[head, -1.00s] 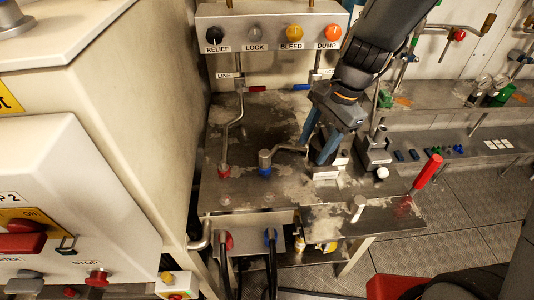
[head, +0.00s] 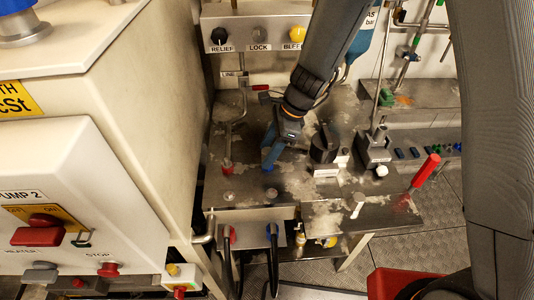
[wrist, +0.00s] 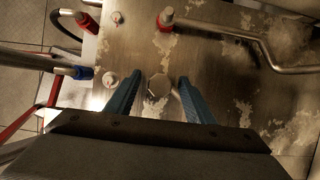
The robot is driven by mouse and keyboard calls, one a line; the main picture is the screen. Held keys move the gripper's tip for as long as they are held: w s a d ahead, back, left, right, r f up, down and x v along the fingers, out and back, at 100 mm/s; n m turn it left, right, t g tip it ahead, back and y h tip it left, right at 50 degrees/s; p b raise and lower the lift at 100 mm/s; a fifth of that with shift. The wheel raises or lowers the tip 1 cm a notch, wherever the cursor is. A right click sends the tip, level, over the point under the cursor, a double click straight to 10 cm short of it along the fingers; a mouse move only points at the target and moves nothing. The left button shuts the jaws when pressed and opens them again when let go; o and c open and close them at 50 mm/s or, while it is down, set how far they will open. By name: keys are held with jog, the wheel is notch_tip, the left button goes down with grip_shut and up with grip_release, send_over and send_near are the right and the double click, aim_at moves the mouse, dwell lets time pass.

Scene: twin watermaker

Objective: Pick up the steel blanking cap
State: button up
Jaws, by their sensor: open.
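The steel blanking cap (wrist: 158,85) appears in the wrist view as a small, pale, many-sided metal piece on the stained steel bench (wrist: 215,75). It lies between the two blue fingers of my gripper (wrist: 160,92), with a gap on each side. In the head view my gripper (head: 268,165) points down over the bench, left of a dark knob. The fingers hide the cap in that view. My gripper is open and holds nothing. How high the fingertips are above the bench is hard to tell.
A bent pipe with a red fitting (head: 226,166) stands left of my gripper. Right are the dark knob (head: 323,145), a steel post (head: 357,204) and a red-handled lever (head: 425,170). Red and blue hose connectors (head: 271,230) are on the front panel. The valve panel (head: 258,18) stands behind.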

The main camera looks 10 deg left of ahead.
aim_at(267, 151)
jog(key=shift+a+f, duration=0.1)
jog(key=shift+f, duration=0.15)
jog(key=shift+c, duration=0.3)
grip_shut()
jog(key=shift+r, duration=0.1)
notch_tip(267, 151, up, 10)
jog(key=shift+f+b, duration=0.1)
jog(key=shift+b, duration=0.45)
